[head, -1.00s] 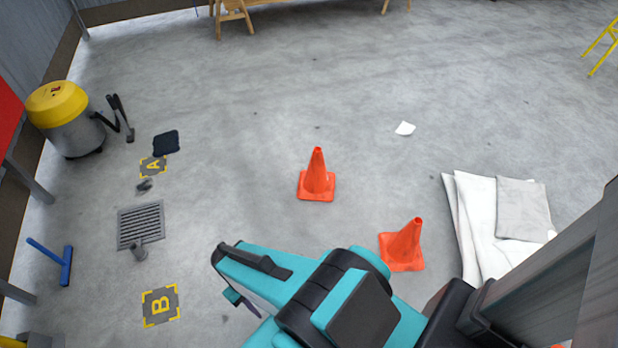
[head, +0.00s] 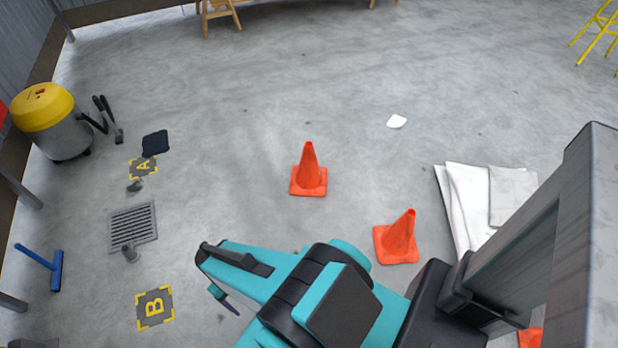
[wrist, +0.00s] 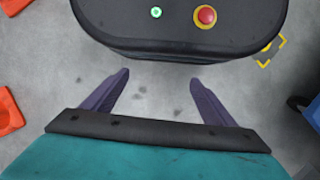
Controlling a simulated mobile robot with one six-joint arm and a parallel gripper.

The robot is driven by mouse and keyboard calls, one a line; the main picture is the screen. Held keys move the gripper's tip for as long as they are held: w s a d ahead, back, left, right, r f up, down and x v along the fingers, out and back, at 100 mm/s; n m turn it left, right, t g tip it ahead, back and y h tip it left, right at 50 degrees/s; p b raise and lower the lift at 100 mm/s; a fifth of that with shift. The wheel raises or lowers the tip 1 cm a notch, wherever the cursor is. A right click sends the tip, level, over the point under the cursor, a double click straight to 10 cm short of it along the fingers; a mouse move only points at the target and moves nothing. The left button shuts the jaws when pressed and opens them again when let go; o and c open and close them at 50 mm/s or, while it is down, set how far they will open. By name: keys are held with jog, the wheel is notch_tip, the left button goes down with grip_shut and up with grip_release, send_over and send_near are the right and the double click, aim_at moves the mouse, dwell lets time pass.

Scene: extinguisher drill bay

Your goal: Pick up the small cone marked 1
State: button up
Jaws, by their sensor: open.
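Two orange cones stand upright on the floor in the head view: one near the middle (head: 309,172), the other nearer and to the right (head: 398,240). Part of a third orange thing (head: 530,338), like a cone, shows at the bottom right edge. I can read no number on any of them. In the wrist view, orange pieces show at the left edge (wrist: 9,112) and top left corner (wrist: 14,5). My gripper (wrist: 158,78) is open, its purple fingers apart with bare floor between them. In the head view one purple fingertip shows, left of and nearer than the cones.
White folded sheets (head: 462,205) lie right of the cones. The floor beyond the cones is mostly clear.

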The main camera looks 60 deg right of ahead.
jog(key=w+d+f+m+t+h+b, duration=0.1)
jog(key=w+d+f+m+t+b, duration=0.15)
jog(key=w+d+f, duration=0.4)
jog(key=w+d+f+m+t+h+b, duration=0.1)
jog(key=w+d+f+t+b, duration=0.25)
jog(key=w+d, duration=0.5)
jog(key=w+d+f+m+t+h+b, duration=0.1)
jog(key=w+d+f+t+h+b, duration=0.15)
jog(key=d, duration=0.75)
jog(key=w+d+f+m+t+h+b, duration=0.15)
jog(key=w+d+b, duration=0.25)
jog(key=d, duration=0.7)
jog(key=s+d+m+t+h+b, duration=0.15)
jog(key=d+t+h+b, duration=0.35)
jog(key=d, duration=1.3)
jog(key=s+d+r+t+b, duration=0.2)
jog(key=s+d+b, duration=0.5)
jog(key=d, duration=0.6)
jog(key=shift+s+r+t, duration=0.4)
jog(key=shift+s, duration=0.5)
jog(key=shift+d, duration=0.1)
